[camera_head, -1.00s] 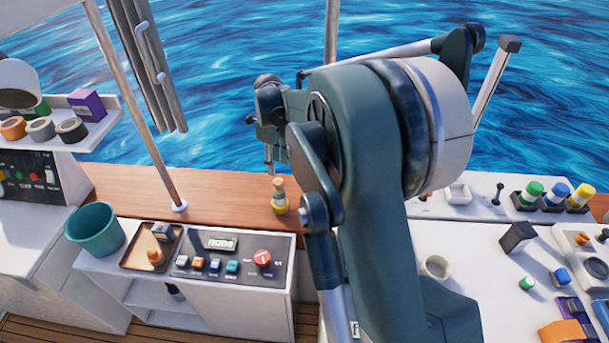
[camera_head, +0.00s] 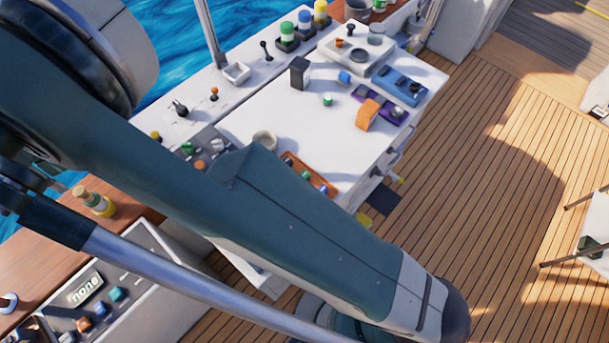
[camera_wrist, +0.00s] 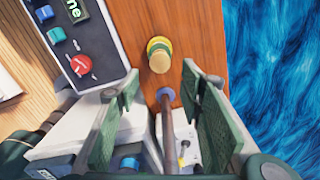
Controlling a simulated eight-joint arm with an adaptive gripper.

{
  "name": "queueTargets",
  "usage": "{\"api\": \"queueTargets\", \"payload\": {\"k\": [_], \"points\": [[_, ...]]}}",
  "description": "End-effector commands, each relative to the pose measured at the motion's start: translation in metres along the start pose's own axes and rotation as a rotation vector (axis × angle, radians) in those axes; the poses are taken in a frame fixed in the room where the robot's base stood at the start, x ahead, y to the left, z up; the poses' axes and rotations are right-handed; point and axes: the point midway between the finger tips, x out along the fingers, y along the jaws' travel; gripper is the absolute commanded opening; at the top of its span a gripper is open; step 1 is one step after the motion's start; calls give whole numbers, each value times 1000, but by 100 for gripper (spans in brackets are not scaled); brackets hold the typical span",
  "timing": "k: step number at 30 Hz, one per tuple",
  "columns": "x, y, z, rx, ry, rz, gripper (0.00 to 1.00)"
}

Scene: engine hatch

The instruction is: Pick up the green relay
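A small green cylindrical piece (camera_head: 328,99) stands on the white worktop in the head view, just right of a black box. It may be the green relay, but it is too small to tell. Another small green piece (camera_head: 306,174) lies in an orange tray, partly hidden behind my arm. My gripper (camera_wrist: 160,84) is open and empty in the wrist view, its two green fingers spread above the wooden ledge. It is far from the worktop pieces, and the head view does not show its fingers.
A yellow-banded bottle (camera_wrist: 159,54) stands on the wooden ledge, beside a control panel (camera_wrist: 66,38) with a red knob. The worktop also holds a black box (camera_head: 300,73), an orange block (camera_head: 368,114), a blue tray (camera_head: 400,87) and a white cup (camera_head: 264,140). Bare worktop surrounds the green cylinder.

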Motion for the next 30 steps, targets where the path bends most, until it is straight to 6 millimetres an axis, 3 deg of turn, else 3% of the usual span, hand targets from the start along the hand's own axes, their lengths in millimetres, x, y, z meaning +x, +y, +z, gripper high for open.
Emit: {"api": "queueTargets", "payload": {"k": [23,30], "points": [[0,0,-1,-2,-1,0,34],[2,6,-16,-56,-13,5,34]]}}
